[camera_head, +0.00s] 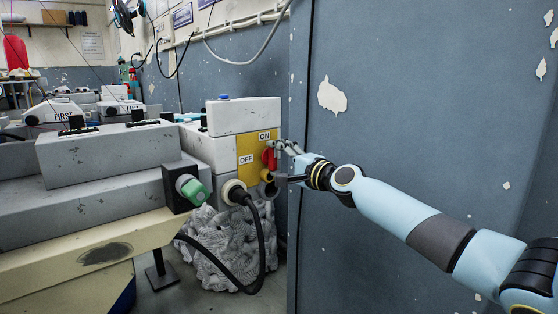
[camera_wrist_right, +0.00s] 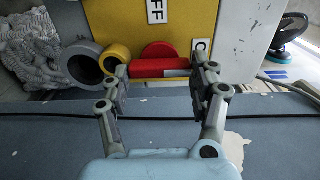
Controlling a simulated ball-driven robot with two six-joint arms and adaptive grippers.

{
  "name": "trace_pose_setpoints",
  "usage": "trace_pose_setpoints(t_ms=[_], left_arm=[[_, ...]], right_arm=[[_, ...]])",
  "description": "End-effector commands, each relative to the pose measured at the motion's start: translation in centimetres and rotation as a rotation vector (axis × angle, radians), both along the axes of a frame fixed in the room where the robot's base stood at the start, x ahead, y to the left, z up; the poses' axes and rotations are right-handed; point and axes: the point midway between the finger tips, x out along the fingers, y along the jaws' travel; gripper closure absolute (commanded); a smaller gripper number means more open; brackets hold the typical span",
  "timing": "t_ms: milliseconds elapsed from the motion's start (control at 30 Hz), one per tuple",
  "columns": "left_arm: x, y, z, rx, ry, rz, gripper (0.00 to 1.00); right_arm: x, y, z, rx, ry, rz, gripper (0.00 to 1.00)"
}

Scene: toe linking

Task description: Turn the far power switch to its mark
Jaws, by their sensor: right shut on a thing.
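The red power switch (camera_head: 268,158) sits on a yellow plate (camera_head: 245,172) on the end of the far machine housing. An OFF label (camera_head: 246,160) is at its left and an ON label (camera_head: 264,135) above it. The handle looks upright, its end toward ON. My left gripper is out of view.
A yellow ring (camera_wrist_right: 115,55) and a grey socket are beside the switch. A black cable (camera_head: 262,235) hangs from a plug (camera_head: 235,191) below. A green knob (camera_head: 194,190) is at the left. A blue-grey wall (camera_head: 400,100) stands close at the right.

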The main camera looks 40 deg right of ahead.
Motion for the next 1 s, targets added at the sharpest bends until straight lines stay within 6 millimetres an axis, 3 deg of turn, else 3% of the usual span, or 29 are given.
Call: trace_pose_setpoints(t_ms=[200, 233, 400, 767, 1000], left_arm=[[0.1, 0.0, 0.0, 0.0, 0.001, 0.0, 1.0], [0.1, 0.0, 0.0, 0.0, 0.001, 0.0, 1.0], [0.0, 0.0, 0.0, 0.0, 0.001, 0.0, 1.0], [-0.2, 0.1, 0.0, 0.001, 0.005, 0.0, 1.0], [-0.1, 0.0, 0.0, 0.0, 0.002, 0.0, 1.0]], right_arm=[[0.0, 0.0, -0.2, 0.004, 0.003, 0.0, 0.71], [0.0, 0.0, -0.2, 0.004, 0.003, 0.0, 0.35], [0.0, 0.0, -0.1, 0.002, 0.002, 0.0, 0.13], [0.0, 0.0, 0.3, -0.001, 0.0, 0.001, 0.13], [0.0, 0.1, 2.4, -0.004, -0.002, 0.003, 0.13]])
